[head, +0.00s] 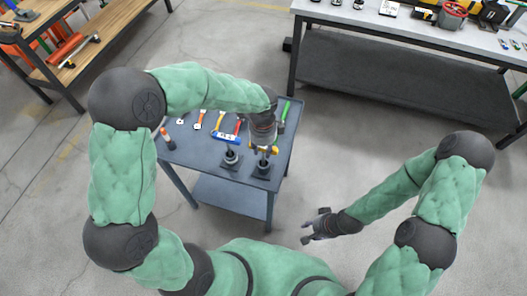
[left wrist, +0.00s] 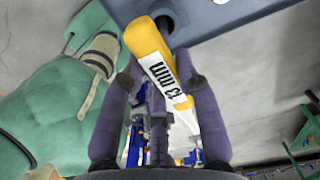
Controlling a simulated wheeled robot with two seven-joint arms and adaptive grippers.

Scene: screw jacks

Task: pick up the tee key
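The tee key (left wrist: 150,45) has a yellow handle with a white "13 mm" label, seen close up in the left wrist view. In the head view its yellow crossbar (head: 274,150) shows just under my left gripper (head: 263,145), above the right one of two small dark screw jacks (head: 262,169). My left gripper, also in the wrist view (left wrist: 160,80), points down with its fingers apart, one on each side of the handle. I see no clear firm contact. The key's lower end is mostly hidden. My right gripper (head: 313,228) is open and empty, right of the cart.
The other jack (head: 231,158) stands just left on the grey cart (head: 190,155). A blue item (head: 226,138), orange- and yellow-handled tools (head: 198,120) and a green-handled tool (head: 285,112) lie behind. Workbenches stand at back left (head: 60,80) and back right (head: 400,25). Floor right of the cart is clear.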

